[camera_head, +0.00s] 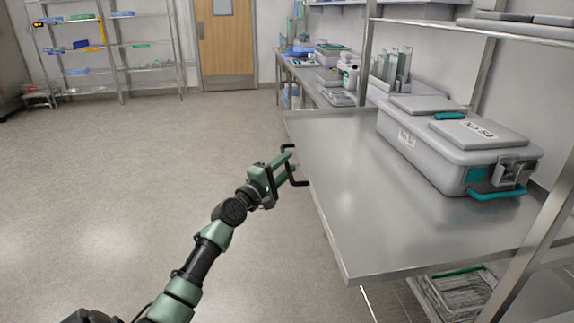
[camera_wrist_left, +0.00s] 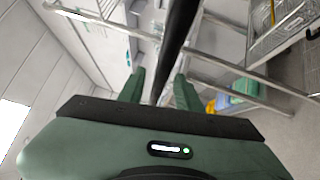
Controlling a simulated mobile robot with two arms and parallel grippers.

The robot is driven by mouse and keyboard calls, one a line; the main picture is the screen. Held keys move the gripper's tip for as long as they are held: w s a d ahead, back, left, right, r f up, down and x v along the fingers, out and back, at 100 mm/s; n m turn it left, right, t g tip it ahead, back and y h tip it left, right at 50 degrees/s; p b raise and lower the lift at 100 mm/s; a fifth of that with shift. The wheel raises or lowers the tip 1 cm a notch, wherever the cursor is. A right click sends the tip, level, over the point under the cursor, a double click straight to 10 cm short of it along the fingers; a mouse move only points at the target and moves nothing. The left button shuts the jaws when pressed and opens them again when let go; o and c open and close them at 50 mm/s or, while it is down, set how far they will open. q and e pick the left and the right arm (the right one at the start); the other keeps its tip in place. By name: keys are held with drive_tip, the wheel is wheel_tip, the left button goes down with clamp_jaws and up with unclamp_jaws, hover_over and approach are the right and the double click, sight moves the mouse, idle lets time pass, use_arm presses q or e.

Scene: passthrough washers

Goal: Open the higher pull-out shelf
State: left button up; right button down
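The higher pull-out shelf (camera_head: 335,190) is a flat steel surface. Its front edge juts out to the left past the counter behind it. A black U-shaped handle (camera_head: 298,183) sits at that edge. My left gripper (camera_head: 285,165) is at this handle, reaching in from the left. In the left wrist view, the two green fingers (camera_wrist_left: 160,80) stand apart, with the dark handle bar (camera_wrist_left: 181,25) running between them. Gaps show beside the bar, so I see no firm grip. My right gripper is in neither view.
A grey lidded case (camera_head: 415,150) with teal latches rests on the shelf. A wire basket (camera_head: 462,292) is below at the right. A steel post (camera_head: 530,245) stands at the right. A cluttered counter (camera_head: 300,70) lies behind. The floor (camera_head: 120,170) at left is clear.

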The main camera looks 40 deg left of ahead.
use_arm(q)
drive_tip(key=s+f, duration=0.1)
drive_tip(key=s, duration=0.6)
drive_tip(key=shift+s+d, duration=0.15)
drive_tip(key=shift+d, duration=0.2)
